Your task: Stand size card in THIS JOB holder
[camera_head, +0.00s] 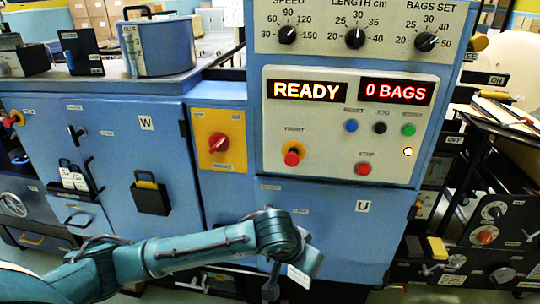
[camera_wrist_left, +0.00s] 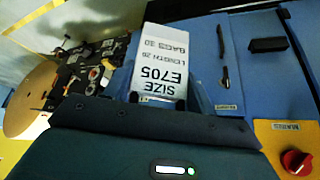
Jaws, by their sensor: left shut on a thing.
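The card (camera_head: 299,277) shows there as a small tilted white piece beside the gripper. A black holder with a yellow piece in it (camera_head: 152,200) hangs on the door marked W. Another black holder (camera_head: 84,190) with white cards hangs left of it. I cannot read which holder is THIS JOB. My right gripper is out of view.
The control panel (camera_head: 340,130) shows READY and 0 BAGS. A red knob on a yellow plate (camera_head: 218,142) sticks out left of it. A blue pot (camera_head: 160,48) stands on the counter. Black boxes with knobs (camera_head: 485,235) stand at the right.

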